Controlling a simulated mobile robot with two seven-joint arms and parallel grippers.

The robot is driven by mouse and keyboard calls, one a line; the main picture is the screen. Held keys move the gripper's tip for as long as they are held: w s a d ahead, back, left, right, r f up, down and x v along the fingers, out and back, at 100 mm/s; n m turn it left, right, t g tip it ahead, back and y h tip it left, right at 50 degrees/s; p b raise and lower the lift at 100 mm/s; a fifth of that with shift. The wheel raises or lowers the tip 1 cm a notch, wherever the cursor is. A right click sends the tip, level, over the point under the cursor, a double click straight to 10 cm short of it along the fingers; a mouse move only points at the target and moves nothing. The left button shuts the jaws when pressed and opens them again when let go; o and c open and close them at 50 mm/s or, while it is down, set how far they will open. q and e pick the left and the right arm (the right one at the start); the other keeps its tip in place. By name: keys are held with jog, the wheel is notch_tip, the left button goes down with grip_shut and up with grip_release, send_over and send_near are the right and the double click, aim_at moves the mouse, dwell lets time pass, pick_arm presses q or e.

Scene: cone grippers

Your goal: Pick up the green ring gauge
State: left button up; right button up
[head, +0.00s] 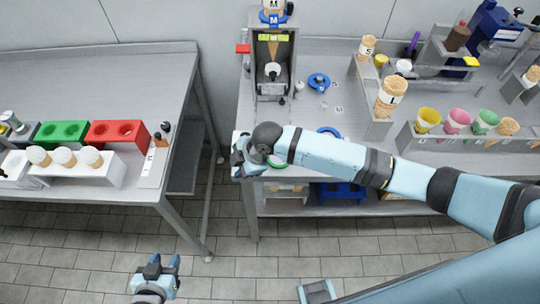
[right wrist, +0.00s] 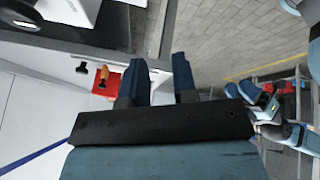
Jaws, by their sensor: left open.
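A green ring (head: 279,164), likely the green ring gauge, lies at the front edge of the right counter, mostly hidden under my right forearm. My right gripper (head: 238,158) is at the counter's front left corner, just left of the green ring and pointing left, away from it. In the right wrist view its two fingers (right wrist: 160,72) stand apart with nothing between them. My left gripper (head: 163,264) is open and empty, low over the floor between the counters. The green ring is not seen in the right wrist view.
Blue rings (head: 319,81) lie on the right counter behind my arm. A cone dispenser (head: 272,68) stands at its back left. A rack with colored cups (head: 457,121) is at right. The left counter holds a red block (head: 117,133), green block (head: 62,134) and white cone rack (head: 78,168).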

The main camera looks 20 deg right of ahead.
jog(key=w+d+r+n+g+h, duration=0.2)
jog(key=w+d+r+n+h, duration=0.3)
jog(key=w+d, duration=0.5)
jog(key=shift+m, duration=0.4)
jog(key=f, duration=0.2)
jog(key=s+d+f, duration=0.1)
jog(key=f, duration=0.1)
jog(key=d+f+p, duration=0.1)
jog(key=f, duration=0.2)
jog(key=shift+s+d, duration=0.1)
jog(key=shift+s, duration=0.1)
jog(key=shift+a+f+p, duration=0.15)
jog(key=shift+f+p, duration=0.2)
jog(key=shift+f, duration=1.05)
jog(key=shift+a+f+p, duration=0.15)
jog(key=shift+f+p, duration=0.15)
jog(key=shift+f, duration=1.05)
grip_shut()
